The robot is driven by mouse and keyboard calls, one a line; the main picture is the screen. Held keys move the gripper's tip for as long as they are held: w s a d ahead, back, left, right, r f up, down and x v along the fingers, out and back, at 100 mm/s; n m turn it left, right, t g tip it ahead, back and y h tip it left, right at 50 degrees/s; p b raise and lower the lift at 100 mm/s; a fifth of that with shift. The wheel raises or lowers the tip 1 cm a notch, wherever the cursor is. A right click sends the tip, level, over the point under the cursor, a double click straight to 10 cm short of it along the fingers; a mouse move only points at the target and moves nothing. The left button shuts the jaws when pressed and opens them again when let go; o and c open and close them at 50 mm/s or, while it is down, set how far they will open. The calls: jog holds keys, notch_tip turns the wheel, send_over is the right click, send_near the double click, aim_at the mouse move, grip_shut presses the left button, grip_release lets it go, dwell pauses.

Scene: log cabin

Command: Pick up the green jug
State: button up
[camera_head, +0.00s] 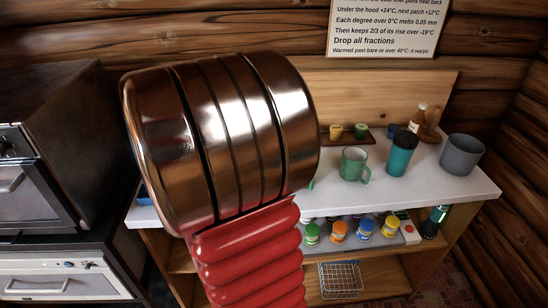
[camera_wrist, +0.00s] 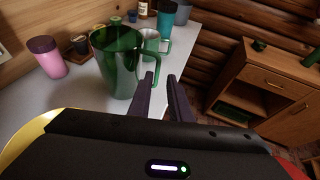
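The green jug (camera_wrist: 117,62) is a tall, dark green translucent vessel standing upright on the white counter in the wrist view. Its handle side faces right, close to my gripper's left fingertip; I cannot tell whether they touch. My gripper (camera_wrist: 161,77) is open, its two dark fingers apart just right of the jug, with nothing clearly held between them. In the head view my arm hides the gripper and nearly all of the jug; a small green edge shows beside the arm, possibly the jug.
A green mug (camera_head: 353,163), a teal cup (camera_head: 400,156) and a grey pot (camera_head: 462,154) stand on the white counter (camera_head: 440,193). A pink cup (camera_wrist: 47,56) stands left of the jug in the wrist view. A wooden cabinet (camera_wrist: 262,85) stands right.

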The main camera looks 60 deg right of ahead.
jog(key=shift+s+d, duration=0.15)
jog(key=x, duration=0.8)
jog(key=shift+d, duration=0.15)
dwell(0.3)
jog(key=shift+s+f, duration=0.1)
jog(key=shift+x, duration=2.6)
jog(key=shift+c, duration=0.4)
grip_shut()
